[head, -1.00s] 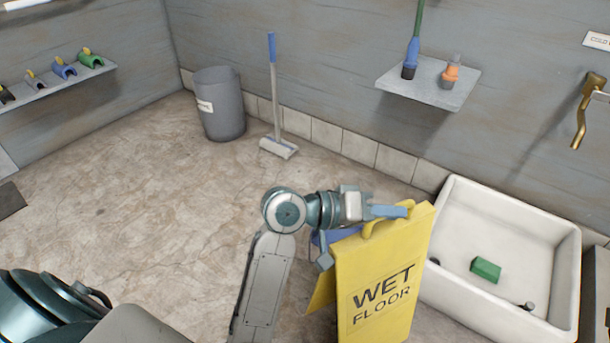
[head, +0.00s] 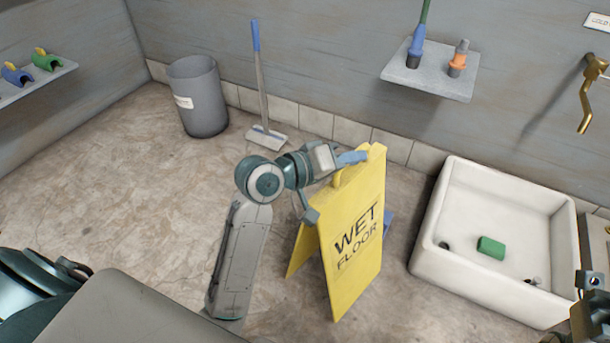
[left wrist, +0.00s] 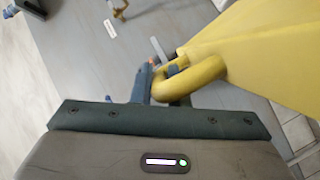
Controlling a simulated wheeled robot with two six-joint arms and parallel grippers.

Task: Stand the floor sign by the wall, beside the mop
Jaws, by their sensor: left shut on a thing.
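The yellow WET FLOOR sign (head: 350,255) is upright with its panels spread, left of the white basin in the head view. My left gripper (head: 348,160) is shut on the loop handle at its top. The left wrist view shows the jaws (left wrist: 165,88) around the yellow handle (left wrist: 190,80). I cannot tell whether the sign's feet touch the floor. The mop (head: 261,85), with a blue-tipped handle and pale head, stands against the back wall, farther back and left of the sign.
A grey bin (head: 198,100) stands left of the mop. A white basin (head: 495,235) holding a green block (head: 491,247) is at right. A wall shelf (head: 430,78) hangs above. Floor along the wall right of the mop is clear. A blue piece (head: 388,220) shows behind the sign.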

